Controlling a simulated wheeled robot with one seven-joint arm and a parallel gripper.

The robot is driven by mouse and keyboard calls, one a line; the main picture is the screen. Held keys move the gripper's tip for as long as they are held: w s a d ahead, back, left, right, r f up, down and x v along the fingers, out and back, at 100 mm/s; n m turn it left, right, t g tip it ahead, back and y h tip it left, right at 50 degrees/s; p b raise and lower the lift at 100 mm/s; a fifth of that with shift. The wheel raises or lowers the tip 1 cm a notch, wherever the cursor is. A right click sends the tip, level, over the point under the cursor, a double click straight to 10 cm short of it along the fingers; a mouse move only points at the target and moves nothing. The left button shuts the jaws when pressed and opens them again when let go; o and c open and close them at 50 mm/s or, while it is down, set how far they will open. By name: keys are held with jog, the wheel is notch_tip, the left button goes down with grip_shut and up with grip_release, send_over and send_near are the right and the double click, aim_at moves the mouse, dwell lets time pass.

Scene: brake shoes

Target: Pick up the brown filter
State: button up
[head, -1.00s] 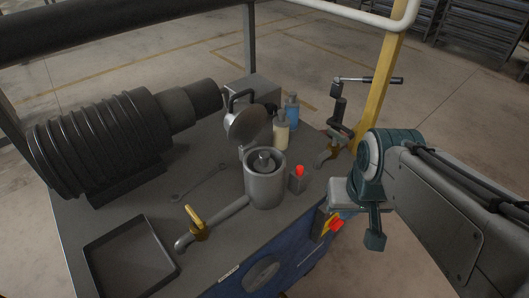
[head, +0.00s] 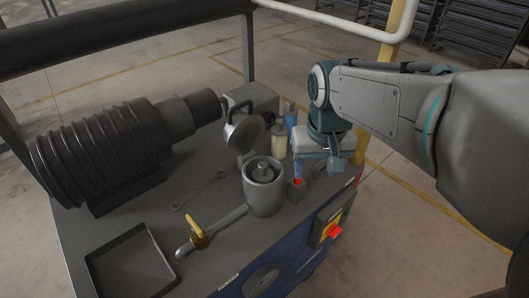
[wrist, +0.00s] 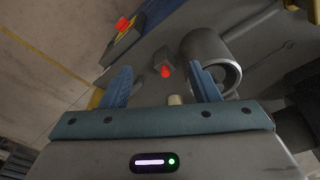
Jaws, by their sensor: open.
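No separate brown filter stands out clearly. My gripper (head: 316,168) is open over the table's right side, right of the canister. In the wrist view my gripper (wrist: 162,76) has its blue fingers apart and nothing between them is held. The canister (wrist: 208,55) shows beyond the right finger.
A small box with a red button (head: 297,187) stands under my gripper, beside the canister. A cream bottle (head: 278,142) and a blue bottle (head: 291,115) stand behind.

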notch_tip(320, 180, up, 3)
jog(key=n+g+p, duration=0.2)
send_over(263, 164)
notch_tip(263, 164, down, 14)
jog(key=shift+f+p, duration=0.1)
jog(key=shift+p, duration=0.85)
jog(key=shift+c, duration=0.2)
jog(key=c, duration=1)
